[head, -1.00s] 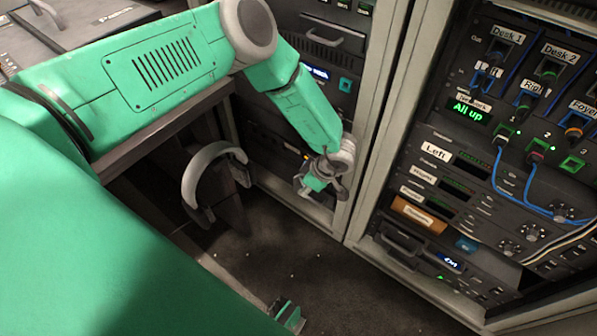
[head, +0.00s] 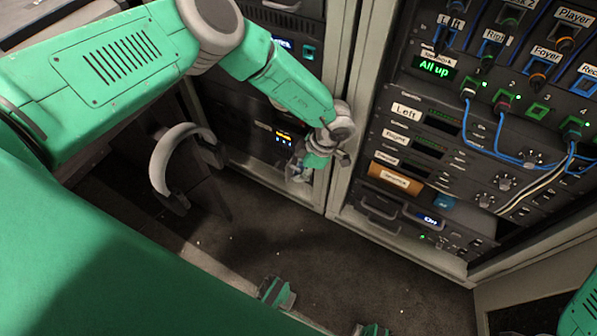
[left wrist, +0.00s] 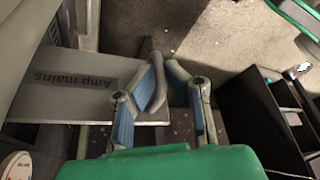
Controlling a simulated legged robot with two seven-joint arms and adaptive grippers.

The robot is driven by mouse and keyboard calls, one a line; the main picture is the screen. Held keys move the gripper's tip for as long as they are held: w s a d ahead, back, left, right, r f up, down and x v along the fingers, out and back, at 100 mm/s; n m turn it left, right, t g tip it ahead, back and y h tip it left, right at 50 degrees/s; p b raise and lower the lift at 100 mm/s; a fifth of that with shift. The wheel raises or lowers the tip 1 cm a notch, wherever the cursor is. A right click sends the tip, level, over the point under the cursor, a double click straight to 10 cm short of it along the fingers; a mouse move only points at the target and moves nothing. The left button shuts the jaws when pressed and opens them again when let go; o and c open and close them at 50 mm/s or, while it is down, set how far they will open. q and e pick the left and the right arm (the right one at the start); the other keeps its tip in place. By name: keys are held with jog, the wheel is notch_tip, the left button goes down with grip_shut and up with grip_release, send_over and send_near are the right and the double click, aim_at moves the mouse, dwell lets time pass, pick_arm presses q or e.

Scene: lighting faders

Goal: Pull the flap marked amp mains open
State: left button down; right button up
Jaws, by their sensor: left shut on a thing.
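The grey flap marked Amp mains (left wrist: 75,95) fills the left of the left wrist view, its label upside down there. A dark bar-shaped handle (left wrist: 157,92) stands at its right end. My left gripper (left wrist: 165,90), with blue pads, is shut on this handle, one finger on each side. In the head view my left gripper (head: 305,170) is low at the left rack, beside the rack's pale upright. It mostly hides the flap there, and I cannot tell how far the flap stands open.
A rack (head: 440,150) with labels, cables and an All up display stands on the right. A headset-like grey band (head: 165,150) is left of my gripper. The dark floor (head: 300,240) before the racks is mostly clear.

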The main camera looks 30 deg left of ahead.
pick_arm(q)
jog(key=shift+w+a+r, duration=0.1)
jog(key=shift+w+r, duration=0.05)
jog(key=shift+w, duration=0.2)
jog(key=c, duration=1.6)
grip_release()
jog(key=shift+c, duration=0.2)
jog(key=shift+s, duration=0.1)
notch_tip(320, 180, up, 10)
